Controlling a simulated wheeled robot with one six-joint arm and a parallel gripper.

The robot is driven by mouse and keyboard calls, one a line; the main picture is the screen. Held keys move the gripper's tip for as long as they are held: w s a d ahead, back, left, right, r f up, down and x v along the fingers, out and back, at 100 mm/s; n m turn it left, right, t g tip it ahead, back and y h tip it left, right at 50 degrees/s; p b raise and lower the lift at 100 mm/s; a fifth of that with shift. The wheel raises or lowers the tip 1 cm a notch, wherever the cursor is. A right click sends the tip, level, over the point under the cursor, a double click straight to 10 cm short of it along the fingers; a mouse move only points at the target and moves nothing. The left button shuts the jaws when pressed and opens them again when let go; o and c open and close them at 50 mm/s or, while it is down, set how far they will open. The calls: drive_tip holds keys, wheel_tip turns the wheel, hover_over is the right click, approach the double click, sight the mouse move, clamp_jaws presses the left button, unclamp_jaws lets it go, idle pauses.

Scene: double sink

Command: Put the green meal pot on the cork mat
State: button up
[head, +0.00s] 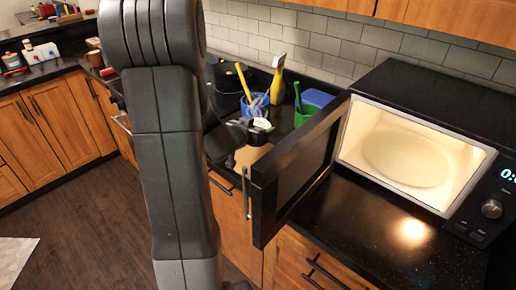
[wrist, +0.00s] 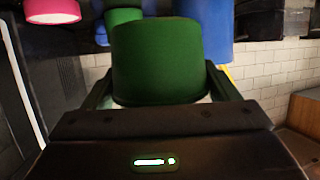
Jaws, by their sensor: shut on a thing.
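In the wrist view the green meal pot (wrist: 157,62) sits between the two fingers of my gripper (wrist: 157,88), which is shut on its sides. The pot's far end and base are hard to make out. In the head view my arm blocks much of the middle, and I cannot clearly make out the held pot. A flat tan patch at the counter's front edge, left of the open microwave door, looks like the cork mat (head: 251,158). A dark grey shape stands just behind it.
The microwave (head: 425,150) stands at right with its door (head: 290,175) swung open towards the front. A blue container (head: 256,105), a yellow bottle (head: 278,80) and a green container (head: 305,115) stand along the back. Counter in front of the microwave is clear.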

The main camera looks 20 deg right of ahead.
drive_tip(key=shift+f+b, duration=0.55)
drive_tip(key=shift+f, duration=2.9)
drive_tip(key=shift+f, duration=0.15)
drive_tip(key=o, duration=1.2)
drive_tip(key=shift+c, duration=0.2)
drive_tip(key=shift+a+r, duration=0.15)
drive_tip(key=shift+r, duration=0.05)
drive_tip(key=v, duration=1.2)
drive_tip(key=shift+f, duration=0.1)
